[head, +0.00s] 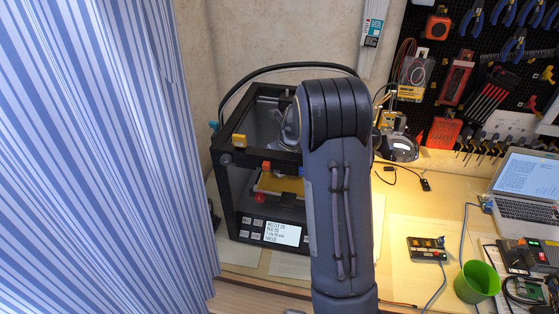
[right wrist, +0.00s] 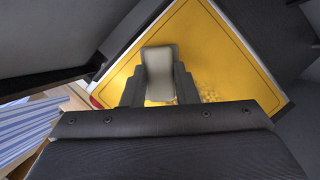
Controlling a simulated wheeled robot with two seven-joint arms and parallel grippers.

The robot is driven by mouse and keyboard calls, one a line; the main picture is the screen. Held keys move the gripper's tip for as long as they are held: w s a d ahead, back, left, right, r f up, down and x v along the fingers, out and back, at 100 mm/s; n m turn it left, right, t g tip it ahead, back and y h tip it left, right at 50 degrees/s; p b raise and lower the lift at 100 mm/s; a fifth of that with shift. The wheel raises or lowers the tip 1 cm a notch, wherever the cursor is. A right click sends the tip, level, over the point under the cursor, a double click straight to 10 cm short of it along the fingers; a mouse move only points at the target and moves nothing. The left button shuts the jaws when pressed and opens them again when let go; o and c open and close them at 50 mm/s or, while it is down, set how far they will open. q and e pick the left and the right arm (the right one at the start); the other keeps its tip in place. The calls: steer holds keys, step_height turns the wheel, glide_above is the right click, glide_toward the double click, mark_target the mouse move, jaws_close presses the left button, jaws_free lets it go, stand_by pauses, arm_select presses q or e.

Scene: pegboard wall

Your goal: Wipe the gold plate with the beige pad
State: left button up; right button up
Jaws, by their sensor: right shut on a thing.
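The gold plate (head: 282,185) lies inside the black 3D printer, partly hidden by my arm in the head view. In the head view my right gripper is hidden. My left gripper is not in view.
The printer frame (head: 228,185) surrounds the plate, with posts and a top bar close to my arm. A lit lamp (head: 400,148), a green cup (head: 477,281) and a laptop (head: 527,185) stand to the right. A striped curtain (head: 100,150) hangs at the left.

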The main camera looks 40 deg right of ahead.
steer(key=shift+s+d, duration=0.1)
steer(key=shift+s+d+r, duration=0.1)
steer(key=shift+s+d, duration=0.9)
steer(key=shift+s, duration=0.25)
steer(key=shift+s+d+f, duration=0.1)
steer(key=shift+s+d, duration=0.6)
steer(key=shift+s, duration=0.2)
steer(key=shift+s+d+f, duration=0.1)
steer(key=shift+s+d, duration=0.55)
steer(key=shift+s, duration=0.2)
steer(key=shift+s+d, duration=0.85)
steer(key=shift+s, duration=0.25)
steer(key=shift+r+p, duration=0.15)
steer(key=shift+p, duration=0.3)
steer(key=shift+w+a+r+p, duration=0.1)
steer(key=shift+w+a+p, duration=0.4)
steer(key=shift+w, duration=0.1)
steer(key=shift+w+a, duration=0.55)
steer(key=shift+w, duration=0.25)
steer(key=shift+w+a+f, duration=0.15)
steer(key=shift+w+a, duration=0.5)
steer(key=shift+w, duration=0.1)
steer(key=shift+w+a+f, duration=0.1)
steer(key=shift+w+a, duration=0.5)
steer(key=shift+w, duration=0.15)
